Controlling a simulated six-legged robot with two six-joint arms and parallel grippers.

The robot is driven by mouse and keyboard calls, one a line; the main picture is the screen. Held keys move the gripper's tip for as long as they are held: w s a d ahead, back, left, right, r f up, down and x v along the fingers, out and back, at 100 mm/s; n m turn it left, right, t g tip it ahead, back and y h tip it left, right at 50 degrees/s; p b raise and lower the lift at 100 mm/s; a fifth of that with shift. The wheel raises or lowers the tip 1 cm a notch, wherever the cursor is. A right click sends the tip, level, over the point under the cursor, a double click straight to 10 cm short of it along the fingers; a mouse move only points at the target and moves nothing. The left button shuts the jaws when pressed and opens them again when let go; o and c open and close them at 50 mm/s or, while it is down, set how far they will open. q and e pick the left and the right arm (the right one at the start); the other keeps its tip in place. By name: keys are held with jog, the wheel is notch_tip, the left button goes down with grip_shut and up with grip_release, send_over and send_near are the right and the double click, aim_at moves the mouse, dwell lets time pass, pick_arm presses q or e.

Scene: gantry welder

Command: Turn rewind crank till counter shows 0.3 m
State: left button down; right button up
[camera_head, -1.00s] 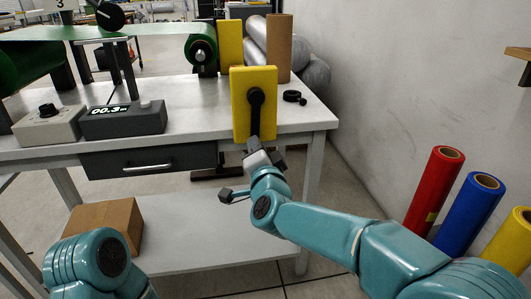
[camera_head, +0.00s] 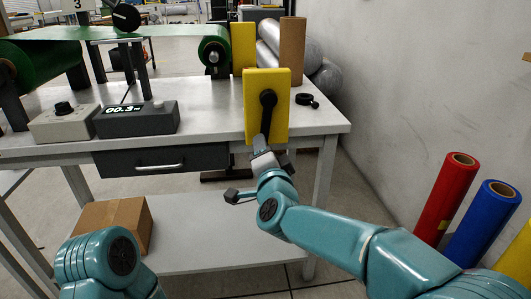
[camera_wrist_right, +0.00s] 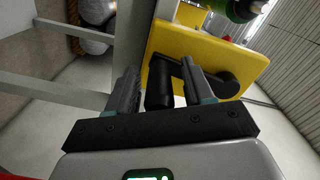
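The yellow crank housing (camera_head: 280,88) stands at the table's front edge, with its black crank (camera_head: 268,98) hanging downward. The crank's dark grip (camera_wrist_right: 159,86) shows in the right wrist view between the two fingers of my right gripper (camera_wrist_right: 160,88). The fingers are apart, with narrow gaps visible beside the grip, so the gripper looks open around it. In the head view, my right gripper (camera_head: 264,154) is at the crank's lower end. The counter (camera_head: 136,119) on the table reads about 00.3 m. My left gripper is out of view; only my left arm shows at bottom left.
A grey box with a black knob (camera_head: 62,120) stands left of the counter. A green roll (camera_head: 213,48) and brown tube (camera_head: 292,45) are behind the crank. A black ring (camera_head: 305,99) lies to its right. A cardboard box (camera_head: 115,219) sits on the lower shelf. Red (camera_head: 445,195) and blue (camera_head: 483,222) rolls stand at right.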

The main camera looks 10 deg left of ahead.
jog(key=shift+s, duration=0.1)
jog(key=p+v, duration=0.1)
jog(key=v, duration=1.5)
